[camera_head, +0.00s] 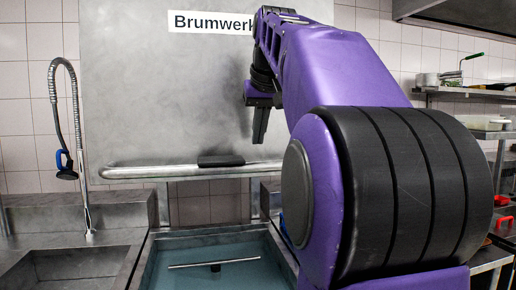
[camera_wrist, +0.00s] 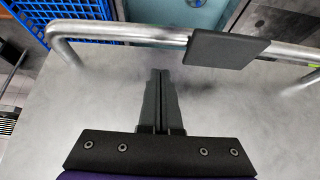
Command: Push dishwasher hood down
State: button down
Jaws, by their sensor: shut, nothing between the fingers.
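The dishwasher hood (camera_head: 130,85) is a large grey metal box labelled "Brumwerk", raised above the open wash basin (camera_head: 220,262). A tubular metal handle (camera_head: 140,172) runs along its lower front edge and carries a black grip pad (camera_head: 221,161). The handle (camera_wrist: 115,32) and the pad (camera_wrist: 228,49) also show in the wrist view. My gripper (camera_head: 260,140) is shut and empty, pointing down in front of the hood, above and right of the pad. In the wrist view my gripper's fingers (camera_wrist: 160,75) end short of the handle, left of the pad, apart from both.
A sink (camera_head: 70,268) with a hose tap (camera_head: 75,130) is at the left. A wash arm (camera_head: 214,264) lies in the basin. A blue rack (camera_wrist: 60,15) shows at the wrist view's top left. Shelves (camera_head: 475,91) with kitchenware stand at the right.

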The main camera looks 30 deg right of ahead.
aim_at(260, 164)
jog(key=shift+s+a+f, duration=0.1)
jog(key=shift+s+f, duration=0.15)
jog(key=shift+f, duration=0.55)
jog(key=shift+s+a+f, duration=0.1)
jog(key=shift+s+f, duration=0.15)
jog(key=shift+f, duration=0.5)
